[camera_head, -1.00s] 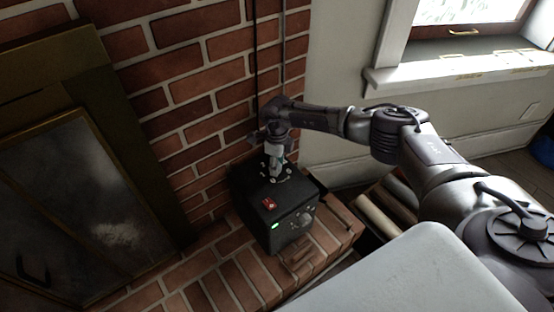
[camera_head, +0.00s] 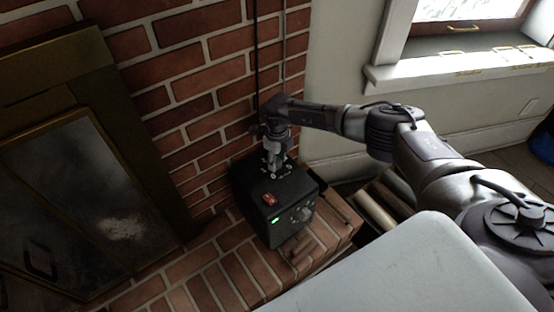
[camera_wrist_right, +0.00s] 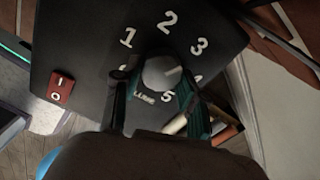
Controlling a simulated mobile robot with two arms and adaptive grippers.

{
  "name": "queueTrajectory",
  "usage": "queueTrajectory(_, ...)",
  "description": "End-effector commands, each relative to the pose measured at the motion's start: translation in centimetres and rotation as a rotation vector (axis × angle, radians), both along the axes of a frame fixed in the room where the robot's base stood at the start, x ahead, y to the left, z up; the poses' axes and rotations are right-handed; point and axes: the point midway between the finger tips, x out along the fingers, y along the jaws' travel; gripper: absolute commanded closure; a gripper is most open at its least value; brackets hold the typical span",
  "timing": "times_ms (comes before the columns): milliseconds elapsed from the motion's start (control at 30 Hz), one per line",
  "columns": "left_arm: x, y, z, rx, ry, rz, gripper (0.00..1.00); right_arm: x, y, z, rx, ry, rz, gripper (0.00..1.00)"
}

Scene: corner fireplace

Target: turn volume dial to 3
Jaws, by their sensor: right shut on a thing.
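A black box (camera_head: 306,196) stands on the brick hearth and has the volume dial on its top. In the right wrist view the dial (camera_wrist_right: 158,73) is a round grey knob, ringed by white numbers. The 1, 2, 3 and 5 are readable; the others are partly covered by my fingers. A light mark on the knob seems to point right, a little below the 3. My right gripper (camera_head: 277,166) reaches down onto the top of the box. In the wrist view its fingers (camera_wrist_right: 160,95) are shut on the dial from both sides. My left gripper is not in view.
A red switch (camera_head: 269,199) is on the box top beside the dial, with a green light on the front. A brick wall (camera_head: 190,60) rises behind. A glass-fronted fireplace (camera_head: 90,210) is at left. Logs (camera_head: 376,213) lie right of the box.

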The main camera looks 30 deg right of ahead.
Motion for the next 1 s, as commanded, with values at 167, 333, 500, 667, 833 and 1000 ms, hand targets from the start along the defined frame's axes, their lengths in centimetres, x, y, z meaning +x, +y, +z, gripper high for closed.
queueTrajectory(167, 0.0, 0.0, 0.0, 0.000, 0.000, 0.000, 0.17, 0.1, 0.0, 0.1, 0.000, -0.003, 0.001, 0.38)
queueTrajectory(333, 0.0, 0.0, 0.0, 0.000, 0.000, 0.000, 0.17, 0.1, 0.0, 0.0, 0.001, -0.002, 0.001, 0.33)
queueTrajectory(500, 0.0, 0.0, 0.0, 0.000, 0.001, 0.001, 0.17, 0.0, 0.0, 0.1, 0.001, -0.002, 0.001, 0.33)
queueTrajectory(667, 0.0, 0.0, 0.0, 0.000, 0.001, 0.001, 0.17, 0.1, -0.1, 1.6, 0.001, -0.004, 0.001, 0.33)
queueTrajectory(833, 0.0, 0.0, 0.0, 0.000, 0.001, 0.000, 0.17, 0.2, 0.0, 5.0, 0.002, -0.006, 0.002, 0.33)
queueTrajectory(1000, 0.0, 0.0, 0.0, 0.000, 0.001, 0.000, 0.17, 0.2, 0.0, 8.6, 0.000, -0.005, 0.003, 0.33)
